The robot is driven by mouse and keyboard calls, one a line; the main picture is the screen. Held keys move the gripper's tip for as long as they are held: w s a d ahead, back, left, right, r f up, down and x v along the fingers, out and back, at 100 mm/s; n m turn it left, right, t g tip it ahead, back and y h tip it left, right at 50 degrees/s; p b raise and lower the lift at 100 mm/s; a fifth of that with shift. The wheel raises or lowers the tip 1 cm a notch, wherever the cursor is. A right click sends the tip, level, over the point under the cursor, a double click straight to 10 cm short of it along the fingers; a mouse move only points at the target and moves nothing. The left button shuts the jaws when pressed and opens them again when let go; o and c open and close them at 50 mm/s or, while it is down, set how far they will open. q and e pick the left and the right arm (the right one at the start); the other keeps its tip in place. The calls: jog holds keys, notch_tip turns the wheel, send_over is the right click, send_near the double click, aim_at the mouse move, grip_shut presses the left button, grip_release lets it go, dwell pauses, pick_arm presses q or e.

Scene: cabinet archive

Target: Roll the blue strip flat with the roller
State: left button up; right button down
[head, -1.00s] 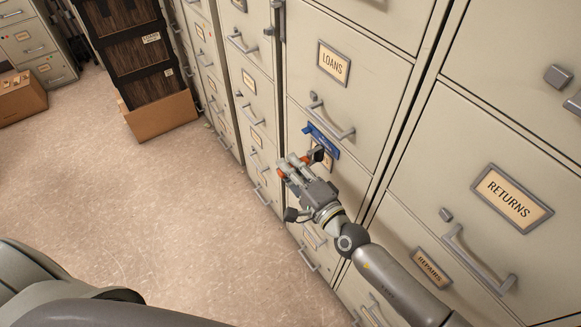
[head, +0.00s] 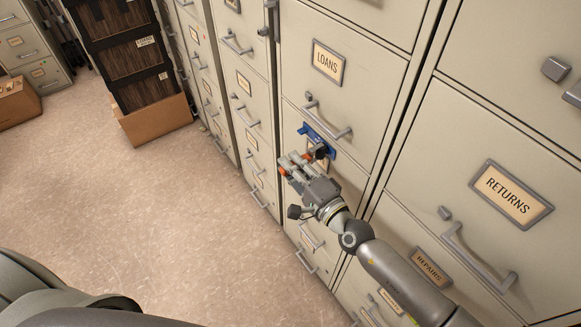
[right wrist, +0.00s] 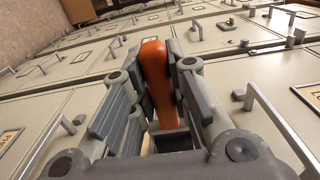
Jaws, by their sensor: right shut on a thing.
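The blue strip (head: 314,133) lies on the drawer front below the drawer labelled LOANS. It runs slantwise across the top of a label frame, and its middle is partly hidden by the roller. The roller has a black head (head: 320,151) over the strip's lower edge; I cannot tell whether they touch. My right gripper (head: 291,167) is shut on the roller's orange handle, just left of and below the strip. In the right wrist view the orange handle (right wrist: 157,80) stands between the two fingers; the strip cannot be made out there. My left gripper is not in view.
The LOANS drawer handle (head: 328,118) sticks out just above the strip. The RETURNS drawer (head: 420,160) is at the right. A cardboard box (head: 158,121) stands at the back left. The floor (head: 130,220) to the left is clear.

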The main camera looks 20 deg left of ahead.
jog(key=shift+w+d, duration=0.1)
jog(key=shift+w, duration=0.1)
jog(key=shift+w+a, duration=0.45)
jog(key=shift+a, duration=0.1)
jog(key=shift+v, duration=0.85)
jog(key=shift+w, duration=0.1)
